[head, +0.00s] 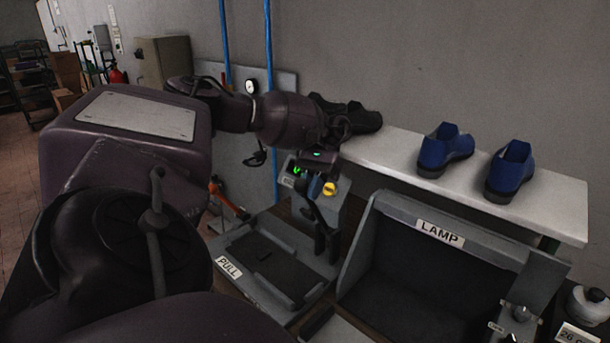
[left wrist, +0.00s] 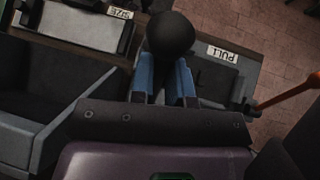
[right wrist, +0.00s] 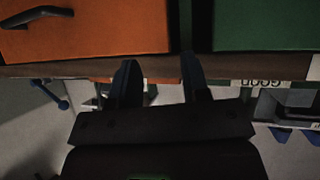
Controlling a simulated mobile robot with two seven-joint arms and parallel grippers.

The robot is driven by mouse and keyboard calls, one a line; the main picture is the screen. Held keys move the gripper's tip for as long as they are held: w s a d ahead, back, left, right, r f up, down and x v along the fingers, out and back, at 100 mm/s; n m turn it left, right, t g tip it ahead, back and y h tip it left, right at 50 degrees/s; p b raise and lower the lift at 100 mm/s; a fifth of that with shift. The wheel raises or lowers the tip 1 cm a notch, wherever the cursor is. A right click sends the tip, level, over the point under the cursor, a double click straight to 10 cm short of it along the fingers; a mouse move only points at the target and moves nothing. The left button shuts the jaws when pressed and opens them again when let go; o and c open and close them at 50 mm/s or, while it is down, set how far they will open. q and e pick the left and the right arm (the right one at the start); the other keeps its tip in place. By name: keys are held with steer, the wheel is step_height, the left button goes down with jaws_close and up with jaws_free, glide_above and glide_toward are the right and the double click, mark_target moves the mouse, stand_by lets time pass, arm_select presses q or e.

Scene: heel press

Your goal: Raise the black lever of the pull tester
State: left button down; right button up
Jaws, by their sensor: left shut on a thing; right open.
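The pull tester (head: 265,262) is the grey tray-like station with the PULL label, low in the middle of the head view. In the left wrist view, the black round knob of its lever (left wrist: 171,33) sits between the blue fingers of my left gripper (left wrist: 167,85), which is shut on it. My right gripper (right wrist: 161,85) is open and empty, near the front of a bench, and does not show in the head view.
A LAMP box (head: 440,235) stands right of the tester. A pale shelf (head: 400,160) behind holds blue shoes (head: 445,150) and dark shoes (head: 358,118). An orange bar (head: 228,199) stands left of the tester. Orange (right wrist: 90,30) and green (right wrist: 265,25) panels face my right gripper.

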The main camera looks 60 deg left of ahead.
stand_by(0.4)
arm_select(q)
steer(key=c, duration=1.1)
jaws_free()
steer(key=shift+d, duration=0.1)
